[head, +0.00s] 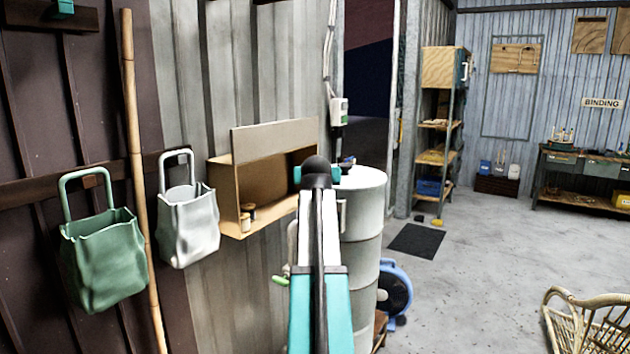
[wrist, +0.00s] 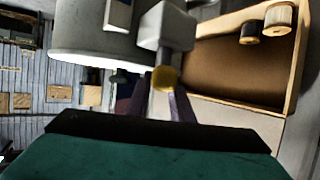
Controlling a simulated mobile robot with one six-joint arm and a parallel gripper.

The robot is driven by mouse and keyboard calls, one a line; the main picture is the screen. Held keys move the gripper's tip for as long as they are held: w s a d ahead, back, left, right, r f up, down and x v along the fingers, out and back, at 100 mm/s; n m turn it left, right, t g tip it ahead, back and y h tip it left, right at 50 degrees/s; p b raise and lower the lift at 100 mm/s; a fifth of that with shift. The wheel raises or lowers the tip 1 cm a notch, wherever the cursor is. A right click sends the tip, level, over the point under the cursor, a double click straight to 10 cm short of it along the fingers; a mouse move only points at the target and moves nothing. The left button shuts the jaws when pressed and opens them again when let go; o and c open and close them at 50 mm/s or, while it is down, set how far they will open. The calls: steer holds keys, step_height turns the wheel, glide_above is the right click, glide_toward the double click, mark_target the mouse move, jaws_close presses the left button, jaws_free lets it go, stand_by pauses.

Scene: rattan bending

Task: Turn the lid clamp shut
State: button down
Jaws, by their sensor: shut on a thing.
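The pale grey drum (head: 361,235) stands behind my arm in the head view, its flat lid (head: 360,178) on top. In the wrist view the drum (wrist: 95,35) fills the upper left. A pale clamp piece with a round yellow end (wrist: 164,78) shows at the wrist view's centre. My gripper (wrist: 166,98) reaches up to it, its two dark fingers shut on that end. In the head view my arm hides the gripper and most of the clamp. I cannot tell how far the clamp is turned.
An open wooden box (head: 228,200) with small jars hangs on the wall left of the drum. Green (head: 103,255) and white (head: 188,225) bags hang further left, beside a bamboo pole (head: 140,190). A blue fan (head: 394,290) stands right of the drum. Floor to the right is mostly clear.

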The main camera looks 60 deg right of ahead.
steer(key=shift+w+m+g+h+b, duration=0.15)
steer(key=shift+m+g+h+b, duration=0.85)
steer(key=shift+m+g, duration=1.3)
steer(key=shift+r+m+g+b, duration=0.1)
steer(key=shift+m+g+b, duration=0.65)
steer(key=shift+g, duration=0.45)
steer(key=c, duration=1.6)
jaws_free()
steer(key=shift+o, duration=0.2)
steer(key=shift+a, duration=0.15)
